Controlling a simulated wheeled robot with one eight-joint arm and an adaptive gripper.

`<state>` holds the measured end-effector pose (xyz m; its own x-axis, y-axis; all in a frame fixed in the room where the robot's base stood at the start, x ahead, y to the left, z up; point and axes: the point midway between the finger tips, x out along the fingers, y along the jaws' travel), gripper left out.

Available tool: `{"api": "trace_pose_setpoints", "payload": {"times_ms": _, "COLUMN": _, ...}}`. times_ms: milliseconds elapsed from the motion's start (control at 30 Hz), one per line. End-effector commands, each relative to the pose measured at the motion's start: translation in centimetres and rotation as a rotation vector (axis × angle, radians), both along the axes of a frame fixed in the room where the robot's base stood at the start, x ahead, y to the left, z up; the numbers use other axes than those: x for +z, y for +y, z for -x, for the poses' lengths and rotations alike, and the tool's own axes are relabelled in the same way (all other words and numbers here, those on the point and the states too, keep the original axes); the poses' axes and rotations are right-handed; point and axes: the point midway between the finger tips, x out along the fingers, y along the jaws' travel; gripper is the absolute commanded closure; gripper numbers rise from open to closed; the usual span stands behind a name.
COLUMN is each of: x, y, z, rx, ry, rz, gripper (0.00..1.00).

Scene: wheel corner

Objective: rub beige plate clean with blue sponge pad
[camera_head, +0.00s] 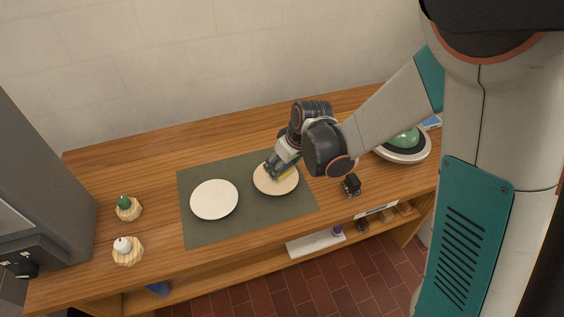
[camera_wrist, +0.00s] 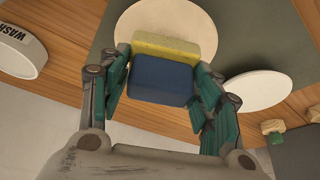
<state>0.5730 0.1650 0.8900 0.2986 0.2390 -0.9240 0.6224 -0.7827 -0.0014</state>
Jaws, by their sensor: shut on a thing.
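The beige plate (camera_head: 277,188) lies on the right part of the dark mat in the head view. It also shows at the top of the wrist view (camera_wrist: 192,18). My gripper (camera_head: 274,170) is over the plate, shut on the blue sponge pad (camera_wrist: 160,82), which has a yellow layer on its far side. In the wrist view the sponge sits between my two fingers and overlaps the plate. In the head view my gripper hides most of the sponge. I cannot tell whether the sponge presses on the plate. No clear stain shows on its visible part.
A white plate (camera_head: 214,199) lies on the left of the green-grey mat (camera_head: 200,234). Two small wooden stands, with a green (camera_head: 123,202) and a white (camera_head: 122,244) knob, are at left. A small black object (camera_head: 351,185) and a green-domed round thing (camera_head: 403,141) are at right.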

Motion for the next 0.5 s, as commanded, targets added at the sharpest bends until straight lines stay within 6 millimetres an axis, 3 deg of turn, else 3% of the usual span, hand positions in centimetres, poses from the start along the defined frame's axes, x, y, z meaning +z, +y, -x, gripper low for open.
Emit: {"api": "trace_pose_setpoints", "payload": {"times_ms": 500, "x": -0.65, "y": 0.0, "z": 0.0, "rx": 0.0, "ry": 0.0, "rz": 0.0, "gripper": 0.61}}
